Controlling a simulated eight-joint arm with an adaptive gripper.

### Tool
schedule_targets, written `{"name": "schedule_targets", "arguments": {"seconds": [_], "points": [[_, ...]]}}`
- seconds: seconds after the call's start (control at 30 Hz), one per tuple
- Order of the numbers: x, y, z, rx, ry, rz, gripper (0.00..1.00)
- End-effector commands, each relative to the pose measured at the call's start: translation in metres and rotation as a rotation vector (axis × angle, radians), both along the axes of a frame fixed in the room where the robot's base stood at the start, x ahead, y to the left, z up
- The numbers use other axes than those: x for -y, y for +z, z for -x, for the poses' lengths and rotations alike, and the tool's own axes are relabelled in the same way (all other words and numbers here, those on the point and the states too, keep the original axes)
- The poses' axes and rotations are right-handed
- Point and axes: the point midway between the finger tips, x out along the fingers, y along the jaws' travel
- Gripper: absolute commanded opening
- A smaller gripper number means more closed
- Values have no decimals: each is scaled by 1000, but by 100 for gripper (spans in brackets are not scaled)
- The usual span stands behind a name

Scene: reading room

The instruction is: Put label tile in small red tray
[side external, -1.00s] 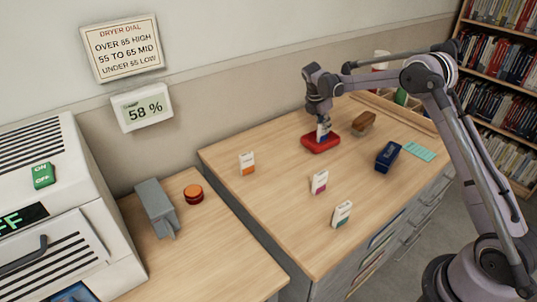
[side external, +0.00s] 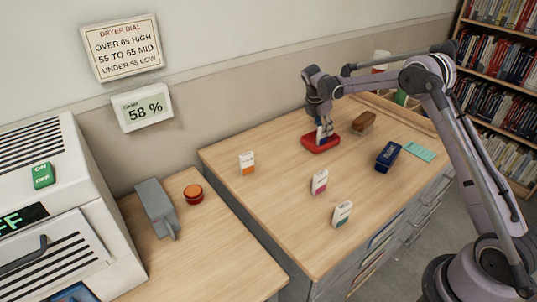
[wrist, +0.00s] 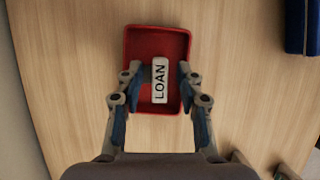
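The small red tray (side external: 333,147) sits on the wooden desk below my gripper (side external: 325,139). In the wrist view, a white label tile (wrist: 160,80) reading LOAN is inside the red tray (wrist: 158,32), seen from above. My gripper (wrist: 160,72) has one finger on each side of the tile, with visible gaps between, so it is open. Its fingertips are down at the tray. In the side view the fingers largely hide the tile.
Three other tiles stand on the desk, with orange (side external: 247,163), magenta (side external: 320,182) and green (side external: 342,213) marks. A brown block (side external: 363,122), a dark blue box (side external: 388,156) and a teal card (side external: 419,152) lie right of the tray.

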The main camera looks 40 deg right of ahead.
Motion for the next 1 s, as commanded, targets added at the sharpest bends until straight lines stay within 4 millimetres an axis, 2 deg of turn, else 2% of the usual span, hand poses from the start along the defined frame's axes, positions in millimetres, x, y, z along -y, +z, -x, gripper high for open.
{"name": "schedule_targets", "arguments": {"seconds": [0.5, 0.83, 1.0], "points": [[-37, 86, 0, 0, 1, 0, 37], [-49, 113, 3, 21, -18, -5, 37], [-68, 138, 24, 127, -128, -40, 37]]}}
